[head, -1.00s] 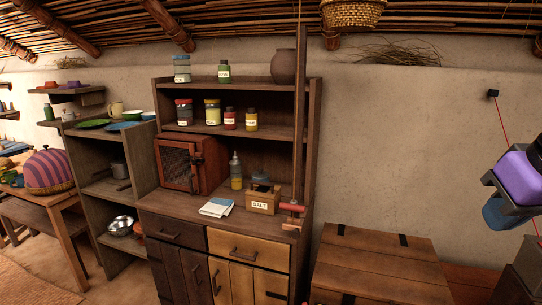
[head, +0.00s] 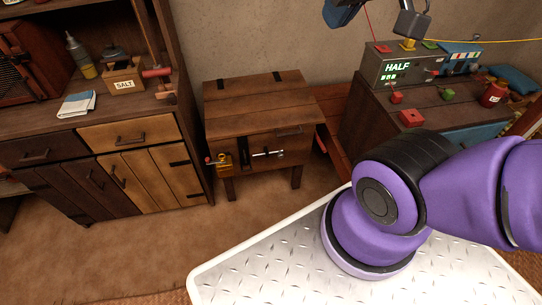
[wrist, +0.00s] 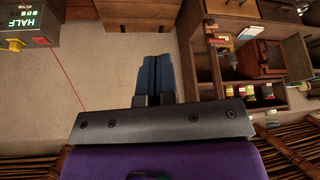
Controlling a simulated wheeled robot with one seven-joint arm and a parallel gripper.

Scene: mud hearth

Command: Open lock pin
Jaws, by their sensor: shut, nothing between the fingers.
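A small wooden chest (head: 260,105) on legs stands by the wall in the head view. A metal lock pin (head: 267,153) lies across its front, with a dark upright strap beside it. A brass fitting with a red end (head: 219,160) sits at the left of the chest's front. My gripper (wrist: 157,75) is shut and empty, its blue fingers together and apart from the chest. In the head view only part of it (head: 342,12) shows at the top edge, high above the chest.
A cabinet (head: 110,130) with a salt box (head: 123,78) stands left of the chest. A control box (head: 415,65) reading HALF stands on a wooden unit to the right. The floor (head: 110,245) before the chest is clear.

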